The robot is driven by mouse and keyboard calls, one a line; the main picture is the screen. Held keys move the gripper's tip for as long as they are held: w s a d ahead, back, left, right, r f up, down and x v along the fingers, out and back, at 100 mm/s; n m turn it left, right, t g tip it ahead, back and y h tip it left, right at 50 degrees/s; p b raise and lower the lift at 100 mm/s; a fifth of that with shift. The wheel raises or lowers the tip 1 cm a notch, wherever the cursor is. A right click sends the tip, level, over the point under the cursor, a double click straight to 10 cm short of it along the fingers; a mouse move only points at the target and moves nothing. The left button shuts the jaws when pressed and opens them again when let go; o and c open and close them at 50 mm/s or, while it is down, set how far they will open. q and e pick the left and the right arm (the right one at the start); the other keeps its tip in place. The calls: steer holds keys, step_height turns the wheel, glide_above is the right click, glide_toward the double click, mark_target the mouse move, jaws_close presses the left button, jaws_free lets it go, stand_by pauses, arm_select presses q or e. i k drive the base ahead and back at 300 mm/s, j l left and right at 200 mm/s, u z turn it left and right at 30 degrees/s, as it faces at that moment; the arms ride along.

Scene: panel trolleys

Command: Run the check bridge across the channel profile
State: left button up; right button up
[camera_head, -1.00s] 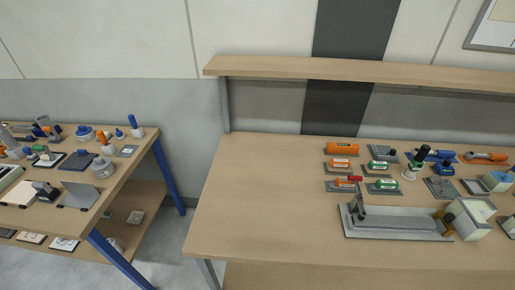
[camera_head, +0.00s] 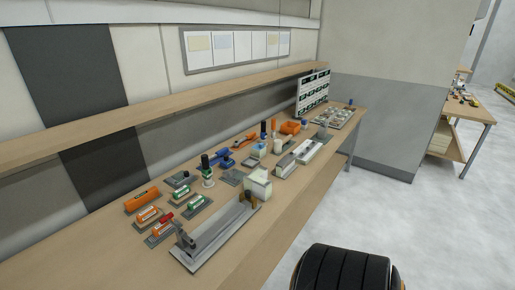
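A long grey channel-like profile (camera_head: 222,232) lies on a flat base near the front edge of the wooden bench. A small dark upright piece (camera_head: 186,238) stands at its near left end. A brass-coloured round part (camera_head: 245,195) and a pale box (camera_head: 258,184) are at its far end. I cannot tell which part is the check bridge. Neither of my grippers shows in this view.
The bench (camera_head: 130,250) runs away to the right under a shelf (camera_head: 100,133). Several orange, green and blue tools lie behind the profile, including an orange block (camera_head: 142,200). A label rack (camera_head: 313,92) stands farther along.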

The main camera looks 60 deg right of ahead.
mark_target(246, 195)
steer(key=z, duration=1.8)
